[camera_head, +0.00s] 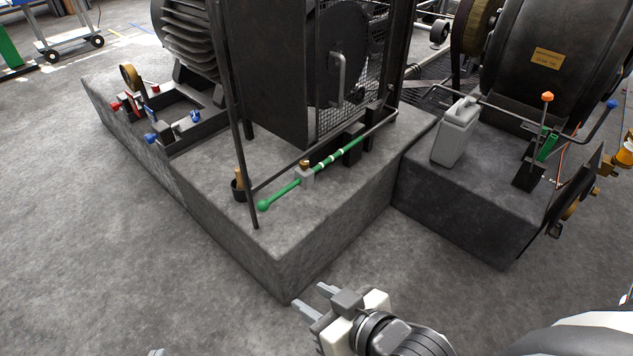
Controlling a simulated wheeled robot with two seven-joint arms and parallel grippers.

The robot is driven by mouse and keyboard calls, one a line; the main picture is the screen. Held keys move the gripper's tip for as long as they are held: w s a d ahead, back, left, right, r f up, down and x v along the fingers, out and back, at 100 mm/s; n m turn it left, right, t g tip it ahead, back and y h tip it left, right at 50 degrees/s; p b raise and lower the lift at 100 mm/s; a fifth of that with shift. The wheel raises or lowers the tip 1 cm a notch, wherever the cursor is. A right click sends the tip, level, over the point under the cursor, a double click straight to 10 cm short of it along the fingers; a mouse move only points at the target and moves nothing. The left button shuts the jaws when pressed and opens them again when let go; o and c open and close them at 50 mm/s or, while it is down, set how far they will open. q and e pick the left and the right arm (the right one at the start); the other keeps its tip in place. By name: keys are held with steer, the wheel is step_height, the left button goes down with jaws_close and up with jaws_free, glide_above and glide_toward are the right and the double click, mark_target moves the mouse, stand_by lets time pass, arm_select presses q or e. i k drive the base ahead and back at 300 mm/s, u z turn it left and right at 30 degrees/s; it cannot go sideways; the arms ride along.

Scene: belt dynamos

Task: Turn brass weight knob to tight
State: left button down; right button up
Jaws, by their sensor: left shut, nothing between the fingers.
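A green rod (283,191) with white marks and a round green end runs along the front of the concrete plinth. A grey sliding weight (304,175) sits on the rod, with a small brass knob (305,164) on top. Whether the knob is tight cannot be seen. My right gripper (316,299) is open and empty in front of the plinth's near corner, well below and apart from the knob. Only a small grey tip of my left gripper (157,352) shows at the bottom edge; it is shut and empty, far from the knob.
A dark upright post (237,130) and mesh guard stand beside the rod on the plinth (290,250). A black cup (239,188) is near the rod's end. A grey jug (456,132) and orange- and blue-knobbed levers stand on the right plinth. The floor in front is clear.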

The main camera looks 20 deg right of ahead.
mark_target(303, 164)
steer(key=z, duration=0.15)
steer(key=k, duration=0.6)
steer(key=u, duration=1.15)
steer(key=i, duration=0.95)
steer(key=z, duration=0.65)
steer(key=i, duration=0.9)
steer(key=z, duration=0.95)
